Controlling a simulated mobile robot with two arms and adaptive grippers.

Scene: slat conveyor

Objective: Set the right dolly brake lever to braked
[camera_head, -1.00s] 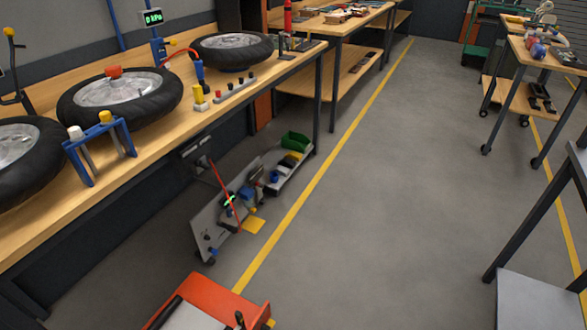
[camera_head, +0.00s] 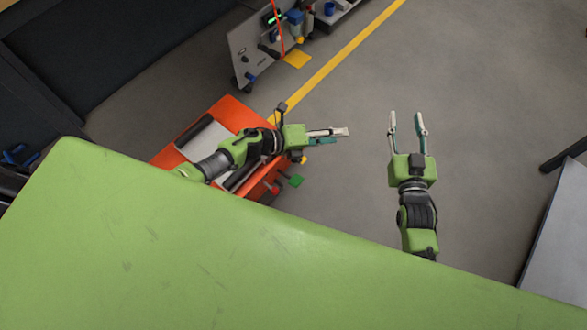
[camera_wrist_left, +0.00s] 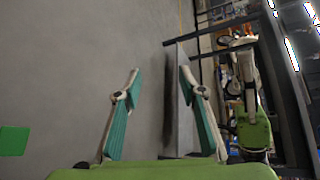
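The orange dolly (camera_head: 230,108) stands on the floor left of the middle in the head view, partly hidden by my left arm and green body. A dark upright lever (camera_head: 281,107) rises at its far right corner. Red (camera_head: 274,190) and green (camera_head: 296,181) parts show at its near right side; any lever there and its setting are unclear. My left gripper (camera_head: 339,133) is to the right of the dolly, pointing right, apart from it. The left wrist view shows its fingers (camera_wrist_left: 158,65) spread and empty. My right gripper (camera_head: 406,116) is open and empty over bare floor further right.
A grey upright panel cart (camera_head: 246,50) stands beyond the dolly. A yellow floor line (camera_head: 340,62) runs past it. A grey table (camera_head: 562,240) with a dark leg is at the right. A green patch (camera_wrist_left: 14,140) shows at the left wrist view's edge. The floor between is clear.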

